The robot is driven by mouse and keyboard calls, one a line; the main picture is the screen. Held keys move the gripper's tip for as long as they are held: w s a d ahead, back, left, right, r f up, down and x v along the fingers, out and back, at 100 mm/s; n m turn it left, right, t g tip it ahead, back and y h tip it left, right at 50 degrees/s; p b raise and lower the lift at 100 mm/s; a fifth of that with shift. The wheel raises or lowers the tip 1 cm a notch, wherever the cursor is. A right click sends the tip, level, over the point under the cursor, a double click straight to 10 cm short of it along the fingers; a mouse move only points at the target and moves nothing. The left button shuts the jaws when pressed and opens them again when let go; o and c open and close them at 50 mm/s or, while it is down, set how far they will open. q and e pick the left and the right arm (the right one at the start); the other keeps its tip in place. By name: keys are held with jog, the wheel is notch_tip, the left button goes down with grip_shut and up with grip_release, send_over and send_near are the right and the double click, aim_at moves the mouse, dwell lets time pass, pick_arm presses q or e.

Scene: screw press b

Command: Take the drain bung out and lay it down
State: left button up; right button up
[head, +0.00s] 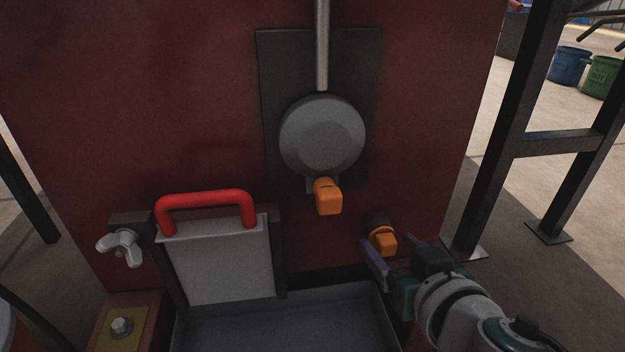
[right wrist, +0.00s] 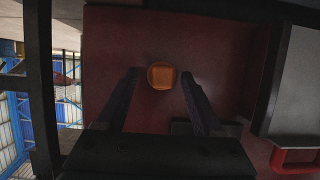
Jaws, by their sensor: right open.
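The drain bung (head: 385,242) is an orange square-headed plug in a dark round fitting low on the red machine wall, right of centre in the head view. In the right wrist view the bung (right wrist: 162,76) faces the camera, ahead of and between the two fingers. My right gripper (head: 396,258) is open and empty, with its purple fingers spread close to the bung. The fingers do not appear to touch it; the exact gap is hard to tell. My left gripper is not in view.
A grey tray (head: 290,325) lies below the wall. Left of the bung stand a grey gate plate (head: 222,262) with a red handle (head: 205,197) and a wing nut (head: 120,246). Another orange block (head: 328,196) sits under a round grey cover (head: 323,137). A dark frame (head: 500,150) stands at right.

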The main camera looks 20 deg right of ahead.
jog(key=shift+s+a+f, duration=0.25)
grip_shut()
dwell(0.9)
